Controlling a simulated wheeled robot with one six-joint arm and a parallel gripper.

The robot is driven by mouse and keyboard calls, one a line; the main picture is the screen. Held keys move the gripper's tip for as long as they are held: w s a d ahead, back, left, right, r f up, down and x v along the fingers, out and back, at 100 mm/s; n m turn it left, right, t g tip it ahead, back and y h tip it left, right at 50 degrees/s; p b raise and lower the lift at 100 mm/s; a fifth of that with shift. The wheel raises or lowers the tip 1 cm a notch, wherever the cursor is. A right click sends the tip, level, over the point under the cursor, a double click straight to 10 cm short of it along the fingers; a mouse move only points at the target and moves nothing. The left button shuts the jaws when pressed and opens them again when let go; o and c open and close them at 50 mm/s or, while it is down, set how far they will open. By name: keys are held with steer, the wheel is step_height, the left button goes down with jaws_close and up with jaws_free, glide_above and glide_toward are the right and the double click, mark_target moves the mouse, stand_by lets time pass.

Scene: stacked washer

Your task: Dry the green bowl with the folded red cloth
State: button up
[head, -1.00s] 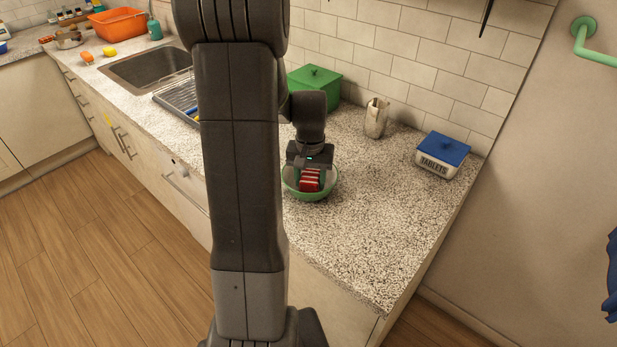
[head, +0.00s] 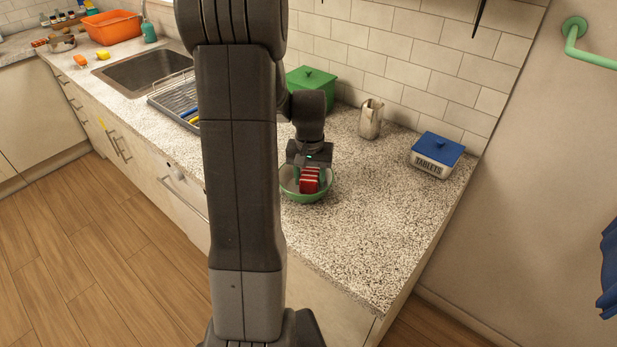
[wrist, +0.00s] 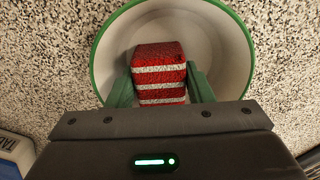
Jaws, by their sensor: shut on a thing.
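The green bowl (head: 291,190) sits on the speckled counter, with a green rim and a pale inside. In the wrist view the bowl (wrist: 104,47) fills the upper middle. The folded red cloth (head: 309,179) has white stripes and is between my gripper's fingers, inside the bowl's outline. It also shows in the wrist view (wrist: 160,76). My gripper (head: 309,177) points down over the bowl and is shut on the cloth. The wrist view shows its green fingers (wrist: 160,88) on both sides of the cloth. Whether the cloth touches the bowl's inside is hard to tell.
A green lidded box (head: 312,84) and a pale jug (head: 370,119) stand near the tiled wall. A blue-lidded tablets box (head: 436,157) is at the right. A dish rack (head: 175,97) and sink (head: 145,72) lie left. The counter right of the bowl is clear.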

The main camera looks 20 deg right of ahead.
steer(key=shift+w+a, duration=0.1)
steer(key=shift+w, duration=0.1)
steer(key=shift+w+a, duration=0.2)
steer(key=shift+w, duration=0.1)
steer(key=shift+w+a+f, duration=0.1)
steer(key=shift+w, duration=0.05)
steer(key=shift+a, duration=0.15)
stand_by(0.5)
steer(key=shift+s+a, duration=0.35)
steer(key=shift+a, duration=0.1)
steer(key=shift+a, duration=0.15)
steer(key=shift+s+d, duration=0.1)
steer(key=shift+d, duration=0.2)
steer(key=shift+d, duration=0.3)
stand_by(0.4)
